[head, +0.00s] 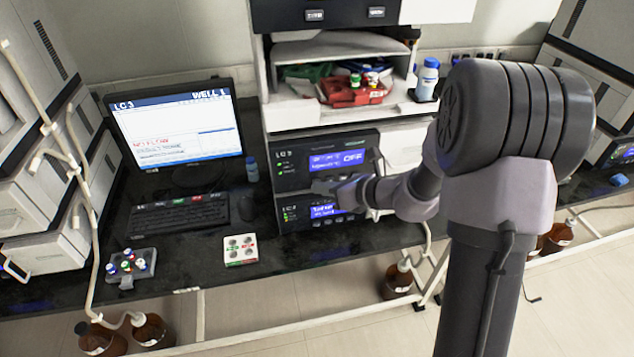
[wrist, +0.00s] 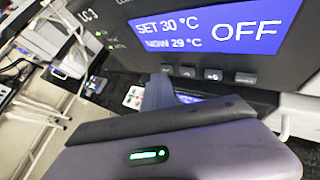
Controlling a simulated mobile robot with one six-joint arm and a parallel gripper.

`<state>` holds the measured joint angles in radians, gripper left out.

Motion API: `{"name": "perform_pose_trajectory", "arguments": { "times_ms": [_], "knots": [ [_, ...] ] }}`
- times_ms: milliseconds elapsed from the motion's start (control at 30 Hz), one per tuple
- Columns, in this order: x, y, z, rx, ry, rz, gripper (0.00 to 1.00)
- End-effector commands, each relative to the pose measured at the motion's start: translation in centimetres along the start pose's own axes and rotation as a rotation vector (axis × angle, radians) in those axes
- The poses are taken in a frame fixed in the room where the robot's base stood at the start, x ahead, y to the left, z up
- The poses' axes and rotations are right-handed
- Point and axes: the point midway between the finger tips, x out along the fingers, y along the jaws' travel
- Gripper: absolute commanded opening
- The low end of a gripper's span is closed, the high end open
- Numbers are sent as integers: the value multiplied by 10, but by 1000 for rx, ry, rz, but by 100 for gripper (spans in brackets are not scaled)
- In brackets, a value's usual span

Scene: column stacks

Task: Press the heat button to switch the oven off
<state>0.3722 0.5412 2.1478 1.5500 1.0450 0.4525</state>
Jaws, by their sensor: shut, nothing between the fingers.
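The oven (head: 290,158), the upper of two dark LC 3 units, has a blue display (wrist: 222,32) reading SET 30 °C, NOW 29 °C and OFF. A row of small buttons (wrist: 213,75) runs along its front below the display. I cannot tell from the symbols which is the heat button. My gripper (head: 322,187) is shut and empty at the lower front of the oven. In the wrist view its fingers (wrist: 160,90) point at the left end of the button row. Whether they touch a button is unclear, and my gripper hides part of the panel.
A second unit (head: 292,213) with a blue display is directly below. A monitor (head: 175,130) showing NO FLOW and a keyboard (head: 180,214) stand to the left. Bottles and red trays (head: 350,92) sit above.

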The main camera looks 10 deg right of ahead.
Motion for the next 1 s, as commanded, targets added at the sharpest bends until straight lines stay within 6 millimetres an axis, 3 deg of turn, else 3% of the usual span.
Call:
{"name": "perform_pose_trajectory", "arguments": {
  "times_ms": [600,1000],
  "knots": [
    [-12,9,-10,0,0,0,0],
    [-40,28,-30,0,0,-1,0]
  ]
}}
